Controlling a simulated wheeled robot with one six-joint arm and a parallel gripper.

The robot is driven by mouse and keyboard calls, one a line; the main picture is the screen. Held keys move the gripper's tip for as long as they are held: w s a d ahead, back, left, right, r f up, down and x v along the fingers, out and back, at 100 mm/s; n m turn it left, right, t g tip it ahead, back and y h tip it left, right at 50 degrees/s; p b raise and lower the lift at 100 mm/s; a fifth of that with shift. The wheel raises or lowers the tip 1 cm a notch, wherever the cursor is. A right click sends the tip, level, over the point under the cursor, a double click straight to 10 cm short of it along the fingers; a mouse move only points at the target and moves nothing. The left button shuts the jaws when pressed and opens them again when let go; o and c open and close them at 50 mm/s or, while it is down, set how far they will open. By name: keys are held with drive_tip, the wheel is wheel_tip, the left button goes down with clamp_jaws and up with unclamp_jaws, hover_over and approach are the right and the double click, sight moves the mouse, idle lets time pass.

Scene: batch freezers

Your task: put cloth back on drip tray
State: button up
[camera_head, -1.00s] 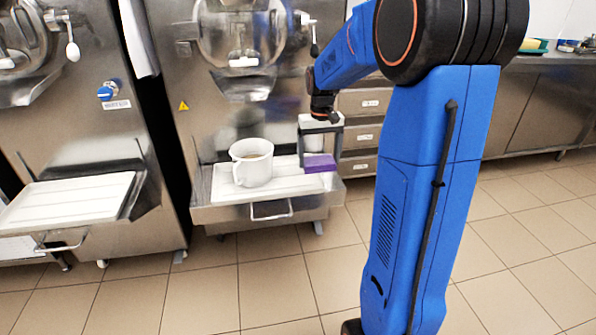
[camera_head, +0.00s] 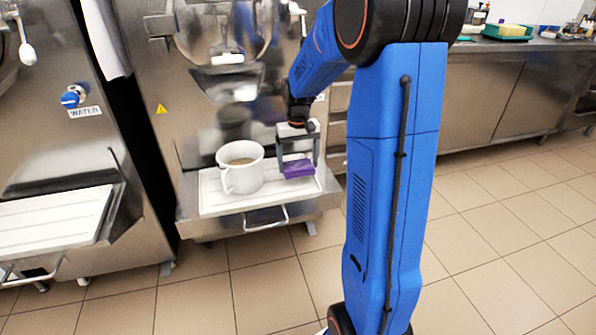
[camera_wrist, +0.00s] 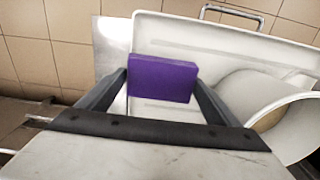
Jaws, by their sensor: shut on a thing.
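The cloth (camera_head: 298,168) is a folded purple block. My gripper (camera_head: 299,166) is shut on it, with one finger on each side, over the right part of the drip tray. In the wrist view the cloth (camera_wrist: 163,80) sits between the fingertips. The drip tray (camera_head: 222,207) is white and shallow, under the middle machine; in the wrist view its pale surface (camera_wrist: 215,48) lies below the cloth. I cannot tell whether the cloth touches the tray.
A white pitcher (camera_head: 240,167) with pale contents stands on the tray just left of my gripper. It shows close on the right in the wrist view (camera_wrist: 237,103). A second machine with its own white tray (camera_head: 45,222) is at the left. Open tiled floor lies in front.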

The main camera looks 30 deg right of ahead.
sight(299, 165)
wheel_tip(299, 165, down, 3)
drive_tip(key=shift+r, duration=0.1)
drive_tip(key=shift+c, duration=0.3)
drive_tip(key=shift+s+f, duration=0.15)
drive_tip(key=shift+f, duration=0.3)
drive_tip(key=shift+c, duration=0.7)
